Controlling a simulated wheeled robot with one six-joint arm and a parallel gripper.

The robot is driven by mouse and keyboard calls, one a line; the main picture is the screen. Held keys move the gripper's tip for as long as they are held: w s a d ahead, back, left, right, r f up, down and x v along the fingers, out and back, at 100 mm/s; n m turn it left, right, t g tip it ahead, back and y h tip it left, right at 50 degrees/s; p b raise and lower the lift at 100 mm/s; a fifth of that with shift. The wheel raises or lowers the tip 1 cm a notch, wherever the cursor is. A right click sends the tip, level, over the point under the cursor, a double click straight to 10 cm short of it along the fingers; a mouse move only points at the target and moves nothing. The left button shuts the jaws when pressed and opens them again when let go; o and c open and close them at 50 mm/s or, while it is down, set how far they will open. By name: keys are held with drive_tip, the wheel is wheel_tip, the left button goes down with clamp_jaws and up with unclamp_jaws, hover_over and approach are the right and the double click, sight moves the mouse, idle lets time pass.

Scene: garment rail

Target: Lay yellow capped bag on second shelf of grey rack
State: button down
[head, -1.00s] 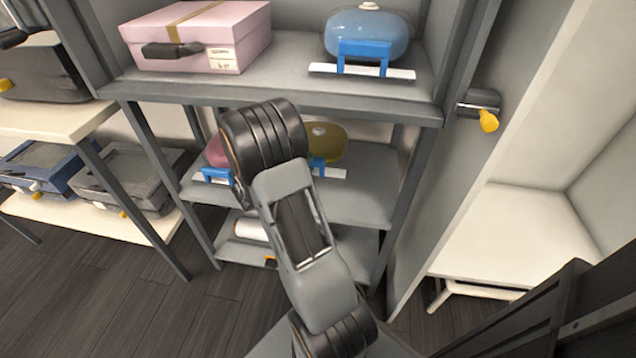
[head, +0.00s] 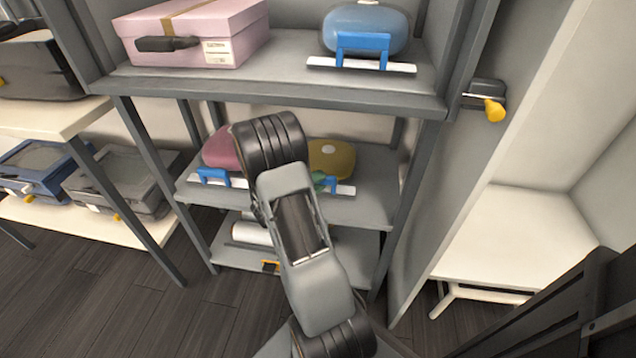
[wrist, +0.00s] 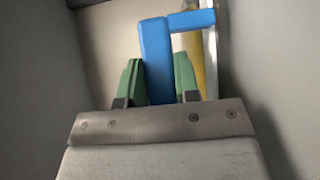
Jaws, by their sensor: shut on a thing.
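The yellow bag (head: 332,158) has a pale cap on top and a white strip along its front. It is at the middle shelf (head: 370,205) of the grey rack, right of the pink bag, and appears to rest there. My gripper (head: 322,181) is at its front, mostly hidden behind my arm. In the wrist view, its green fingers (wrist: 158,85) are shut on the bag's blue handle (wrist: 156,60). A strip of the yellow bag (wrist: 193,60) shows behind the handle. My arm hides the bag's left side.
A pink bag (head: 219,150) with a blue handle sits left on the same shelf. The shelf above holds a pink case (head: 190,35) and a blue bag (head: 365,28). A white roll (head: 250,234) lies on the bottom shelf. Rack posts (head: 410,160) stand close on both sides.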

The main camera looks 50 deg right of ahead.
drive_tip(key=c, duration=0.8)
unclamp_jaws()
drive_tip(key=shift+c, duration=0.2)
drive_tip(key=shift+r, duration=0.1)
drive_tip(key=shift+a, duration=0.15)
drive_tip(key=w+a+p, duration=0.2)
drive_tip(key=a, duration=1)
drive_tip(key=s+a+r+m+g+y, duration=0.1)
drive_tip(key=s+a+r+g+y, duration=0.1)
drive_tip(key=s+a+r+y, duration=0.4)
drive_tip(key=s+a+r+n+t+y, duration=0.1)
drive_tip(key=a+r+t+y, duration=0.1)
drive_tip(key=a+y, duration=0.4)
drive_tip(key=s+a+r+n+t+y, duration=0.1)
drive_tip(key=a+r+t+y, duration=0.1)
drive_tip(key=a+t+y, duration=0.3)
drive_tip(key=shift+a+n+y, duration=0.4)
drive_tip(key=shift+a, duration=0.5)
